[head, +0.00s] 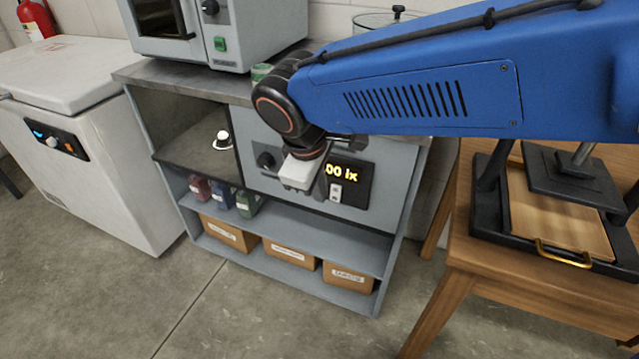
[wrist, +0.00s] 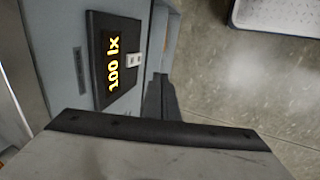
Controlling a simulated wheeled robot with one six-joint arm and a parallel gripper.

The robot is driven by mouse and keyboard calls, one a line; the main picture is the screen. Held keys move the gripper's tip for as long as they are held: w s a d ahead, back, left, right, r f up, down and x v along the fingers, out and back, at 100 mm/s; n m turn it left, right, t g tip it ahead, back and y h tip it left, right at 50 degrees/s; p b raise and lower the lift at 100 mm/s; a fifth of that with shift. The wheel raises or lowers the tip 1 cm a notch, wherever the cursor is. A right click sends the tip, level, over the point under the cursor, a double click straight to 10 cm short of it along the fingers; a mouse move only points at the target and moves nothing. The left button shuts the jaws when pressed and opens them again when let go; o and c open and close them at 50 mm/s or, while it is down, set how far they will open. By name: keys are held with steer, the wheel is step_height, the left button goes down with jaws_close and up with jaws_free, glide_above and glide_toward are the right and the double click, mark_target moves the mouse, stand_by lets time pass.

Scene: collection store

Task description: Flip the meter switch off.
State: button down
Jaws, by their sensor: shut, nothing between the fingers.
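My gripper (head: 319,188) is shut and empty, just left of the switch in the head view. In the wrist view its dark fingers (wrist: 160,98) appear beside the panel, apparently clear of the switch.
A dark knob (head: 266,160) sits on the same cabinet front, left of the display. A wooden table (head: 470,262) with a press (head: 570,180) stands at right, a white chest (head: 115,150) at left. The floor in front is clear.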

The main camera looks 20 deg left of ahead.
mark_target(330, 194)
steer(key=shift+w+d+f, duration=0.15)
steer(key=shift+w+f, duration=1.35)
steer(key=shift+f, duration=0.15)
steer(key=shift+w+d+f, duration=0.1)
steer(key=shift+w+f, duration=1.4)
steer(key=shift+f, duration=0.1)
steer(key=shift+w+f, duration=0.2)
steer(key=shift+w, duration=0.05)
steer(key=shift+r, duration=0.15)
steer(key=shift+r, duration=0.7)
